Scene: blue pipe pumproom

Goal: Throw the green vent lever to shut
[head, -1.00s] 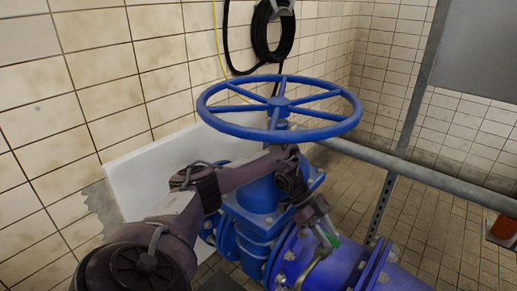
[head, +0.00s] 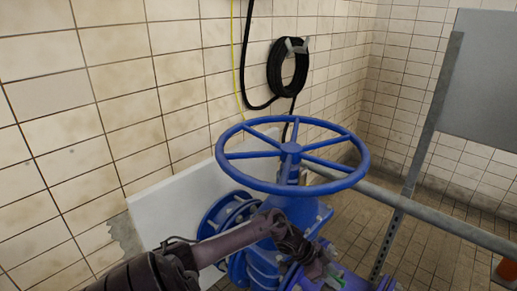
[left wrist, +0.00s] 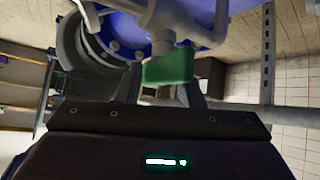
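The green vent lever (left wrist: 168,66) shows in the left wrist view as a flat green handle below a metal stem on the blue pipework. In the head view only a small bit of green shows at the bottom, beside my left gripper (head: 316,266). In the left wrist view the two fingers of my left gripper (left wrist: 162,88) stand apart, one on each side of the lever. I cannot tell whether either finger touches it. My right gripper is in neither view.
A blue valve with a large handwheel (head: 291,148) rises just behind my left arm. A grey rail (head: 440,218) and post stand to the right. A black hose coil (head: 288,66) hangs on the tiled wall. A white panel (head: 170,212) leans at the left.

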